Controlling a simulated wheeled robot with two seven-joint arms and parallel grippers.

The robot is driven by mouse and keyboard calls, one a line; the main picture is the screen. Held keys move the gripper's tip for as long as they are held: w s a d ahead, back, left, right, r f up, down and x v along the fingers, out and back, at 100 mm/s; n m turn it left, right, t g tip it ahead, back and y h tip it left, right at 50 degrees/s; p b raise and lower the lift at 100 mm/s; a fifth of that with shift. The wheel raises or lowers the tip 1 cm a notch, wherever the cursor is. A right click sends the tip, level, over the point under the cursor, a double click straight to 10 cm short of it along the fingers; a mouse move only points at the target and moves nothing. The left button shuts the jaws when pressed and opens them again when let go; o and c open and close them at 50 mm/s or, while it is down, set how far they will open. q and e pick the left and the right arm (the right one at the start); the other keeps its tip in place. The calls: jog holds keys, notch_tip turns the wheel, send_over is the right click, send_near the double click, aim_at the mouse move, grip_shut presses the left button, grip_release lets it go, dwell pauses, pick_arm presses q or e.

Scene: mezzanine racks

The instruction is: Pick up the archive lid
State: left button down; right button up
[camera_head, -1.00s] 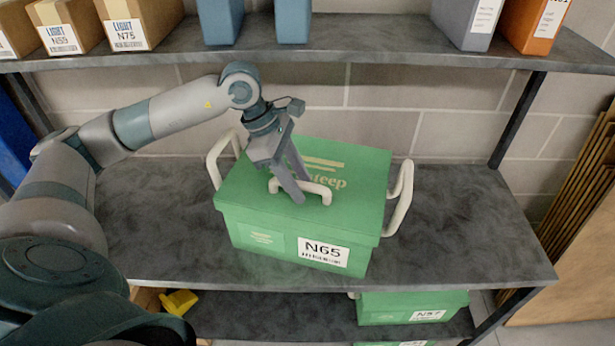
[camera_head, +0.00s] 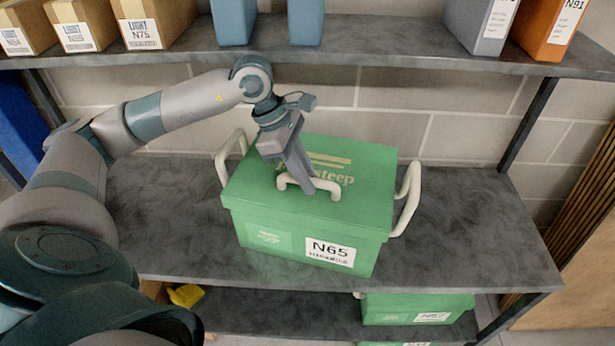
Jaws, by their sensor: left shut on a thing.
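The archive lid (camera_head: 255,190) is the green top of a green archive box (camera_head: 285,245) labelled N65, which stands on the middle shelf. The lid sits on the box, with no clear gap between them. It has a cream handle (camera_head: 286,181) in its middle and pale printing. My left gripper (camera_head: 312,188) comes down from behind and above and is shut on the lid's handle. Its fingers hide part of the handle and of the printing. My right gripper is out of view.
Cream side handles (camera_head: 407,200) stand up at both ends of the box. The middle shelf (camera_head: 480,235) is bare on both sides. The upper shelf (camera_head: 380,45) carries cartons and binders close above my left arm. Another green box (camera_head: 415,308) stands lower down.

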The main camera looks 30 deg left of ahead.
pick_arm(q)
notch_tip(320, 180, up, 8)
jog(key=shift+f+b, duration=0.2)
jog(key=shift+b, duration=0.95)
jog(key=shift+r, duration=0.9)
